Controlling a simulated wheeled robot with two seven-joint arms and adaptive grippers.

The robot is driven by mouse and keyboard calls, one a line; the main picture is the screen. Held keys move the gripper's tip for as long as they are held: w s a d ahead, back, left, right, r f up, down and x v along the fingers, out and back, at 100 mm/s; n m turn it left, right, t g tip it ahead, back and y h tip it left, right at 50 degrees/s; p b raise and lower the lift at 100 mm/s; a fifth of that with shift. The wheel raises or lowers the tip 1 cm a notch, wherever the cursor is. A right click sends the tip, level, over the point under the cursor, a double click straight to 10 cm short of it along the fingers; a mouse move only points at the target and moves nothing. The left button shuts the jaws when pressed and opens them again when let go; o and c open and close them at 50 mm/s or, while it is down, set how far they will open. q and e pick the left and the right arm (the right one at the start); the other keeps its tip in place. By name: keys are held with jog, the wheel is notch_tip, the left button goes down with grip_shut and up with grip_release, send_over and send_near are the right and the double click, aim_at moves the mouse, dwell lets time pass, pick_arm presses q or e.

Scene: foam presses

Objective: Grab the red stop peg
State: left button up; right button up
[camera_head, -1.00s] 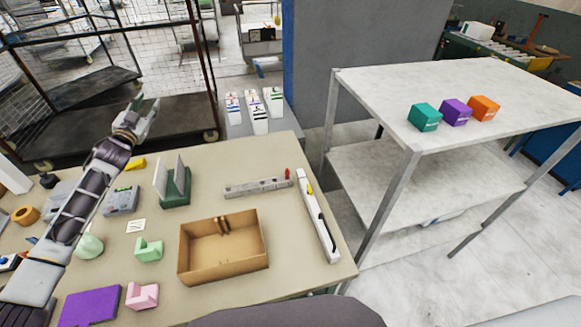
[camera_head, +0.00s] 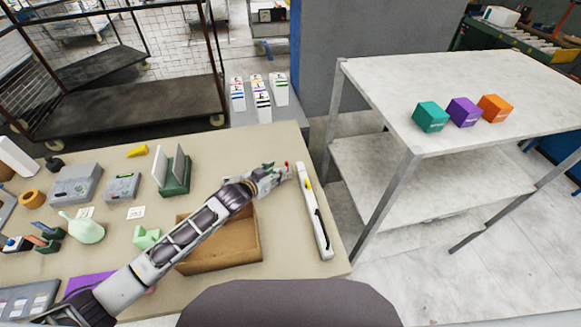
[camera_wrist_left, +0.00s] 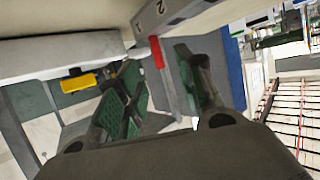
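The red stop peg (camera_head: 287,168) shows as a small red tip at the right end of the grey bar, just past my left gripper (camera_head: 270,177). In the left wrist view the peg (camera_wrist_left: 157,52) is a red upright by the numbered grey bar (camera_wrist_left: 168,14). My left gripper (camera_wrist_left: 160,90) is open there, with green-padded fingers apart on either side of the peg's line. I cannot tell whether a finger touches it. In the head view my gripper and arm hide most of the bar. My right gripper is not in view.
A long white bar with a yellow piece (camera_head: 318,228) lies just right of the gripper. A cardboard box (camera_head: 247,247) stands under my left forearm. A green holder with upright plates (camera_head: 173,186) is behind it. A white shelf table (camera_head: 460,100) stands to the right.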

aim_at(287, 162)
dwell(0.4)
pick_arm(q)
jog(key=shift+w+d+f, duration=0.1)
jog(key=shift+w+d, duration=0.05)
jog(key=shift+d, duration=0.05)
jog(key=shift+x, duration=0.9)
jog(key=shift+w, duration=0.1)
jog(key=shift+b+x, duration=0.85)
jog(key=shift+b, duration=0.05)
jog(key=shift+r+b+x, duration=0.2)
jog(key=shift+b+x, duration=1.05)
jog(key=shift+x, duration=0.1)
jog(key=shift+w+d+f+b, duration=0.1)
jog(key=shift+w+d+b, duration=0.15)
jog(key=shift+b, duration=0.05)
